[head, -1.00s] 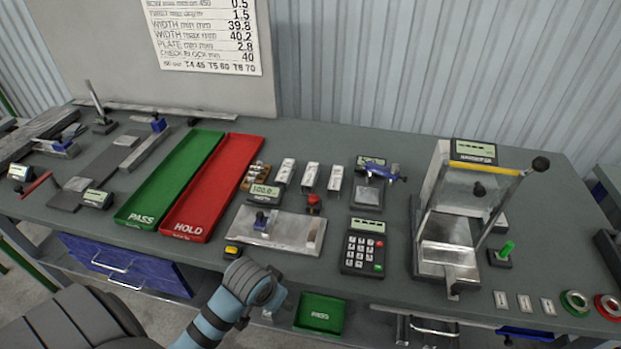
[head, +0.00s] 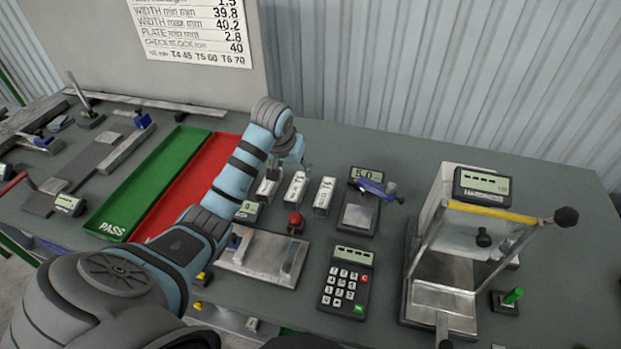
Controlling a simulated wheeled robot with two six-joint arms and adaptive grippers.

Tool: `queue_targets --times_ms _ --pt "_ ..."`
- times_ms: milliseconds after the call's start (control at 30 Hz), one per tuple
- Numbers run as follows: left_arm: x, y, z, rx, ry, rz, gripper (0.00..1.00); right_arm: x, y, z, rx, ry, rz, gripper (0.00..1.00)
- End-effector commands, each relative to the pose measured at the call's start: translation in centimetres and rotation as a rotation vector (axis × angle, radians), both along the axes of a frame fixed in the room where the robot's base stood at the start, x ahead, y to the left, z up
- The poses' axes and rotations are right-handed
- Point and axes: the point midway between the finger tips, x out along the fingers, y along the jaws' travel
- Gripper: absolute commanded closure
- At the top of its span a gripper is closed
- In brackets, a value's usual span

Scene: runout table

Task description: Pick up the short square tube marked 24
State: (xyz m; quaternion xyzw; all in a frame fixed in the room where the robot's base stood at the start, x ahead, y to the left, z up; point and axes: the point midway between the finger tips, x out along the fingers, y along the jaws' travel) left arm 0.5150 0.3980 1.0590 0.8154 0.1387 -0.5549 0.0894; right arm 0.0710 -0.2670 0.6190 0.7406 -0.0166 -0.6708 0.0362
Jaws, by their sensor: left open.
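Three short, pale square tubes with dark markings stand in a row mid-table: a left tube (head: 266,189), a middle tube (head: 295,188) and a right tube (head: 324,196). Their markings are too small to read, so I cannot tell which is 24. My left gripper (head: 274,176) is open and points down over the left tube, partly hiding it. Whether its fingers are around the tube or just above it is unclear. My right gripper is out of view.
The red tray (head: 177,201) lies under my left arm, beside the green PASS tray (head: 150,182). A red button (head: 295,220) and metal plate (head: 262,258) are in front of the tubes. A small gauge (head: 358,214), a keypad (head: 346,280) and a framed tester (head: 440,297) stand to the right.

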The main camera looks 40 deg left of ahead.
Motion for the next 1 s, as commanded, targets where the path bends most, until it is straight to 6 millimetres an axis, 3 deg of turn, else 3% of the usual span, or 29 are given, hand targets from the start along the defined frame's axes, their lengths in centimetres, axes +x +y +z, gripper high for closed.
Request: queue_targets --times_ms 133,300,467,700,1000 --pt "0.4 0.4 -1.8 -0.006 0.000 0.007 0.43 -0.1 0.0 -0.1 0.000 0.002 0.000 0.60" --pt "2.1 0.9 -6.3 -0.007 0.000 0.005 0.43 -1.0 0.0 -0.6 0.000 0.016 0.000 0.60" --pt "3.4 1.2 -8.5 -0.004 0.001 0.004 0.43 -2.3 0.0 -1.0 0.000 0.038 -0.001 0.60" --pt "5.1 2.2 -12.4 -0.004 0.001 0.005 0.43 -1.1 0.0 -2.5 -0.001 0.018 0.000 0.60" --pt "5.4 2.3 -13.0 -0.002 -0.001 0.003 0.47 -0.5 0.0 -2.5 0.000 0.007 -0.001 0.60"
